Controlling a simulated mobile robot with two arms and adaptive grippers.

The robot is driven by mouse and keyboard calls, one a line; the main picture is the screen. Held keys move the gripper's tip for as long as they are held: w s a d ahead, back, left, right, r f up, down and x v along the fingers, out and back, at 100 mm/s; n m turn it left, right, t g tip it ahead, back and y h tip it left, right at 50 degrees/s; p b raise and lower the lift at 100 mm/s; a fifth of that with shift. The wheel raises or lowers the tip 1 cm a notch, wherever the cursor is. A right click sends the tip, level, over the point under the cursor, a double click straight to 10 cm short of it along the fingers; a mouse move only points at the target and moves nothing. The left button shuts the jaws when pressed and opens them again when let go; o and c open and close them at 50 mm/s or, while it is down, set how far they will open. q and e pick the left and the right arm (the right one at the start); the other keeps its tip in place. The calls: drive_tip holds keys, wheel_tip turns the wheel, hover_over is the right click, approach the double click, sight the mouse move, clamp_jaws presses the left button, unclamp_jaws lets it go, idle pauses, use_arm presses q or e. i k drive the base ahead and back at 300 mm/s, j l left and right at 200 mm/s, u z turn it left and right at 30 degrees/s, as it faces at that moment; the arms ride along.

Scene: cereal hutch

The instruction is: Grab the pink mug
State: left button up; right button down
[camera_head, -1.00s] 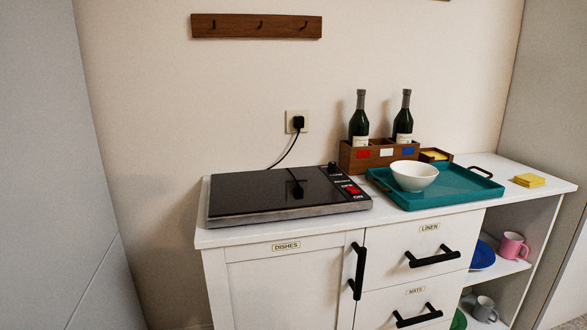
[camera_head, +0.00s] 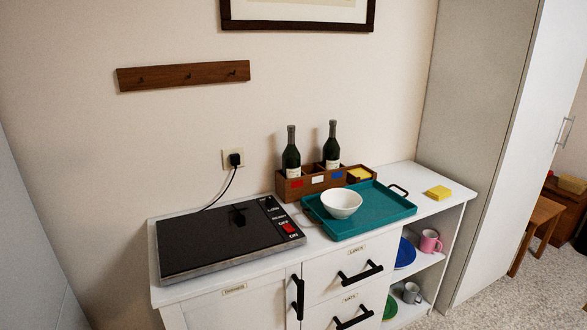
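The pink mug (camera_head: 430,241) stands on the upper open shelf at the right end of the white hutch (camera_head: 240,305). It is to the right of a blue plate (camera_head: 405,253) and below the countertop. Its handle shows on its right side. Neither of my grippers is in view.
A teal tray (camera_head: 385,214) with a white bowl (camera_head: 341,203), a wooden bottle box (camera_head: 310,182), a hotplate (camera_head: 225,240) and yellow napkins (camera_head: 438,193) are on the countertop. A grey mug (camera_head: 411,293) is on the lower shelf. A tall cabinet (camera_head: 480,150) stands right of the shelves.

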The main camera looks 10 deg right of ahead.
sight(431, 243)
drive_tip(key=z, duration=1.35)
drive_tip(key=i+l+u, duration=0.3)
drive_tip(key=i+l, duration=0.15)
drive_tip(key=i+l+u, duration=0.25)
drive_tip(key=i+l, duration=0.15)
drive_tip(key=l, duration=0.15)
